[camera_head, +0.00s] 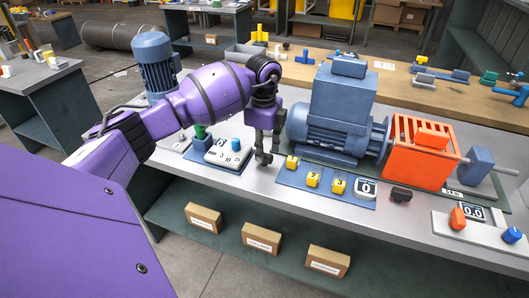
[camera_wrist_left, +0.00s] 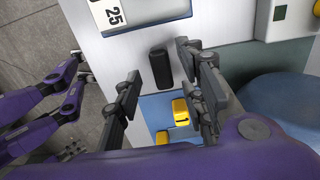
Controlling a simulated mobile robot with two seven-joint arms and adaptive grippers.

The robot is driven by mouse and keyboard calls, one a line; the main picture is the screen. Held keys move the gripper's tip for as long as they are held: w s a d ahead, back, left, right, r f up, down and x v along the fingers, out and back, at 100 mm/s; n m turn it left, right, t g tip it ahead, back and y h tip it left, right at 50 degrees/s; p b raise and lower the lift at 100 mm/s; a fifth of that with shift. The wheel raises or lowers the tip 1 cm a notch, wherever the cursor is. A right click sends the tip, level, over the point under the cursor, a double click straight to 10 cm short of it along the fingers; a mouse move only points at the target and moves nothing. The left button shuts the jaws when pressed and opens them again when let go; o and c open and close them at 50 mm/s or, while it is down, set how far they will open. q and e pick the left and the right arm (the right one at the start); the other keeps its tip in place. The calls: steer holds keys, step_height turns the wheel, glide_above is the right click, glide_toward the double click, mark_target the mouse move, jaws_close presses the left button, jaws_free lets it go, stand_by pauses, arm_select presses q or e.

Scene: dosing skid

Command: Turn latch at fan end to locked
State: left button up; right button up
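A black oblong latch handle (camera_wrist_left: 159,68) stands on the grey bench top in the left wrist view, between a panel marked 25 and a blue plate. In the head view my left gripper hides this spot, at the left end of the blue motor (camera_head: 335,125). My left gripper (camera_head: 268,150) points down there. The left wrist view shows its fingers (camera_wrist_left: 158,62) apart, one on each side of the latch, with nothing held between them. I cannot tell how far above the latch they are. A similar dark latch (camera_head: 401,194) sits near the orange housing.
Yellow numbered blocks (camera_head: 312,179) stand on a blue plate (camera_head: 325,195) in front of the motor. A white panel (camera_head: 222,154) with a blue knob is left of the gripper. The orange housing (camera_head: 422,150) is right. Cartons (camera_head: 262,239) lie on the lower shelf.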

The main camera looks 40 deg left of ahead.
arm_select(q)
steer(key=shift+f, duration=0.7)
steer(key=shift+w+f, duration=0.1)
steer(key=shift+f, duration=0.4)
arm_select(e)
steer(key=shift+w+a+r, duration=0.1)
steer(key=shift+w+r, duration=0.1)
steer(key=shift+w, duration=0.35)
steer(key=shift+w+a+r, duration=0.1)
steer(key=shift+w+r, duration=0.05)
steer(key=shift+w, duration=0.35)
arm_select(q)
steer(key=c, duration=0.9)
jaws_close()
arm_select(e)
steer(key=shift+s+d+f, duration=0.15)
steer(key=shift+s, duration=0.35)
